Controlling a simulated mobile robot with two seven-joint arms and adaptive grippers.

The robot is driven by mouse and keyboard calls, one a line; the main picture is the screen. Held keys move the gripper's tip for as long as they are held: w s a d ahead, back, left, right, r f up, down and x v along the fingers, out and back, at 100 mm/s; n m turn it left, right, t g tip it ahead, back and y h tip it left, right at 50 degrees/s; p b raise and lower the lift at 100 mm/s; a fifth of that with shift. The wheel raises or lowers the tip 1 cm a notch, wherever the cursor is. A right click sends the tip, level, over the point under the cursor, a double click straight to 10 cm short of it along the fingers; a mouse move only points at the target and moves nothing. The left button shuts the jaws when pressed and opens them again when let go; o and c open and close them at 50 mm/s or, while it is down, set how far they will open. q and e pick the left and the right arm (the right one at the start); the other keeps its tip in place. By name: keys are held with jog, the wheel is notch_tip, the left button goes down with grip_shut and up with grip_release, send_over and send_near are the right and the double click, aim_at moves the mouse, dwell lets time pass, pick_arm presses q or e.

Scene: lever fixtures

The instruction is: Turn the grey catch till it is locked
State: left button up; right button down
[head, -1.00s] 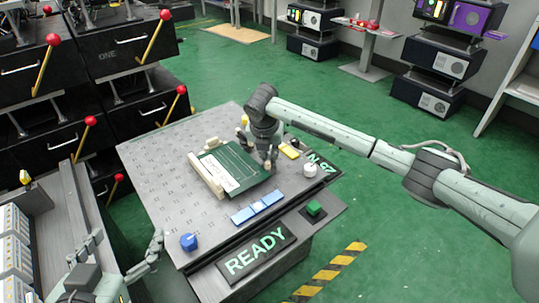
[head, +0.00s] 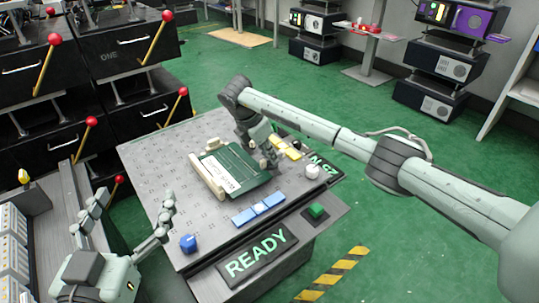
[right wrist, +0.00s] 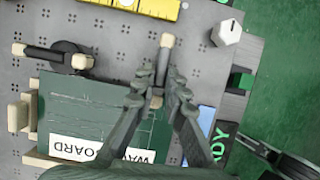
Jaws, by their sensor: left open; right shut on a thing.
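A dark grey catch (right wrist: 160,68) with a cream tip stands at the edge of the green board (right wrist: 90,110) in the right wrist view. My right gripper (right wrist: 157,85) is shut on this catch, its fingers on either side of the lever. In the head view my right gripper (head: 262,160) is at the board's right side and hides the catch. A second dark catch (right wrist: 66,58) with cream ends lies at another edge of the board, clear of the fingers. My left gripper (head: 135,205) is open and empty, near the worktop's left edge.
A green button (head: 315,211) and READY sign (head: 255,257) are at the front.

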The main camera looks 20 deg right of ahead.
dwell(0.5)
jog(key=c, duration=1.6)
grip_release()
jog(key=shift+o, duration=0.2)
jog(key=v, duration=1.2)
